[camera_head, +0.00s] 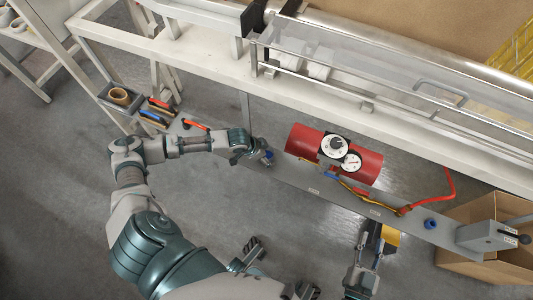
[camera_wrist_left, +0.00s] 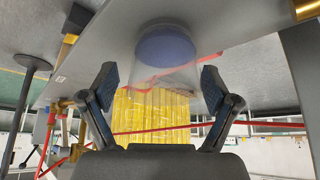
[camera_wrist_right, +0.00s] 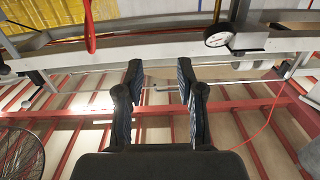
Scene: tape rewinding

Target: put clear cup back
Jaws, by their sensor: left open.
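The clear cup (camera_wrist_left: 180,75) has see-through walls and a blue round end (camera_wrist_left: 166,46). In the left wrist view it is between the two spread fingers of my left gripper (camera_wrist_left: 160,88), with visible gaps on both sides. In the head view the left gripper (camera_head: 262,157) is at the narrow grey shelf (camera_head: 313,191), where only a small blue part of the cup (camera_head: 267,154) shows. My right gripper (camera_head: 372,237) is low, in front of the shelf's right half. In the right wrist view (camera_wrist_right: 160,85) its fingers are apart with nothing between them.
A small blue item (camera_head: 430,223) and a grey box with a lever (camera_head: 486,236) are at the shelf's right. A bin (camera_head: 118,97) and orange-handled tools (camera_head: 160,104) are at left.

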